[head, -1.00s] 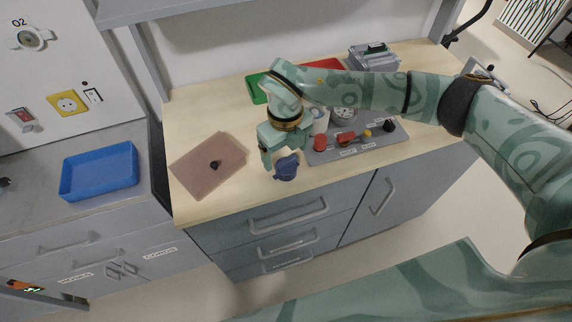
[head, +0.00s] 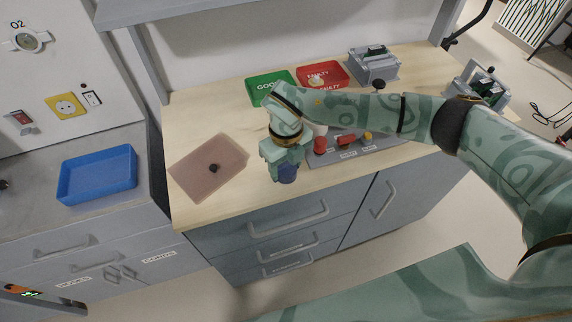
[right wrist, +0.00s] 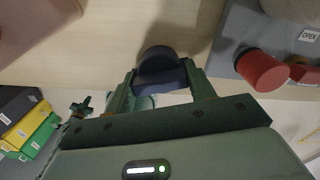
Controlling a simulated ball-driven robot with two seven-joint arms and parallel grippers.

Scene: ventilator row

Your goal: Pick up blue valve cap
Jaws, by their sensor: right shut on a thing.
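The blue valve cap (head: 288,173) is at the front edge of the wooden bench top, partly hidden by my right gripper (head: 283,168) in the head view. In the right wrist view the dark blue cap (right wrist: 160,72) sits between the two fingers of my right gripper (right wrist: 163,85), which is shut on it. Whether the cap is clear of the bench top I cannot tell. My left gripper is not in view.
A grey plate with red and yellow parts (head: 346,140) lies right of the gripper. A brown mat (head: 190,180) with a small dark piece lies left. Green (head: 262,98) and red (head: 336,83) trays stand behind. A blue tray (head: 75,196) is on the left counter.

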